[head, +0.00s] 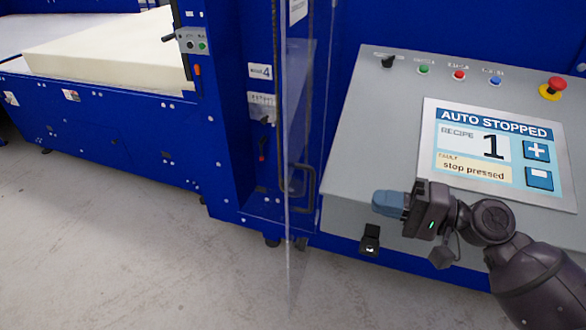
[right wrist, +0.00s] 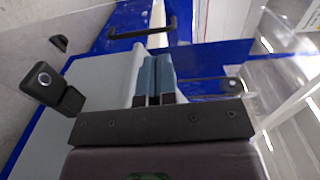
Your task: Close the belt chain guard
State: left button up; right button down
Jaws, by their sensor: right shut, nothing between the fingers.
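A clear panel, which looks like the belt chain guard (head: 301,110), is seen nearly edge-on in the head view. It sticks out from the blue machine frame toward me, so it appears to stand open. A black bar handle (head: 310,190) is at its lower part; a black handle also shows at the top of the right wrist view (right wrist: 143,34). My right gripper (head: 388,203) has blue fingers, shut and empty, in front of the control console and right of the handle, apart from it. The fingers show in the right wrist view (right wrist: 156,76). My left gripper is not in view.
The grey console (head: 345,165) has a screen (head: 497,150) reading AUTO STOPPED, coloured buttons and a red emergency stop (head: 555,86). A black latch-like part (head: 370,240) is on its front. A cream foam block (head: 105,48) lies left. The floor (head: 130,260) in front is clear.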

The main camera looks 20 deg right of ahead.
jog(key=r, duration=0.1)
jog(key=p, duration=0.4)
send_near(290, 177)
jog(key=x, duration=0.6)
jog(key=shift+w, duration=0.15)
jog(key=shift+w+a+f, duration=0.1)
jog(key=shift+w+a, duration=0.25)
jog(key=shift+a, duration=0.25)
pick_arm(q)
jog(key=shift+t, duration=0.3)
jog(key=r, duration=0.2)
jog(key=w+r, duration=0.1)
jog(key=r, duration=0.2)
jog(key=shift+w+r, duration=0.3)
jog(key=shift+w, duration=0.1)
pick_arm(e)
jog(key=shift+w+a, duration=0.1)
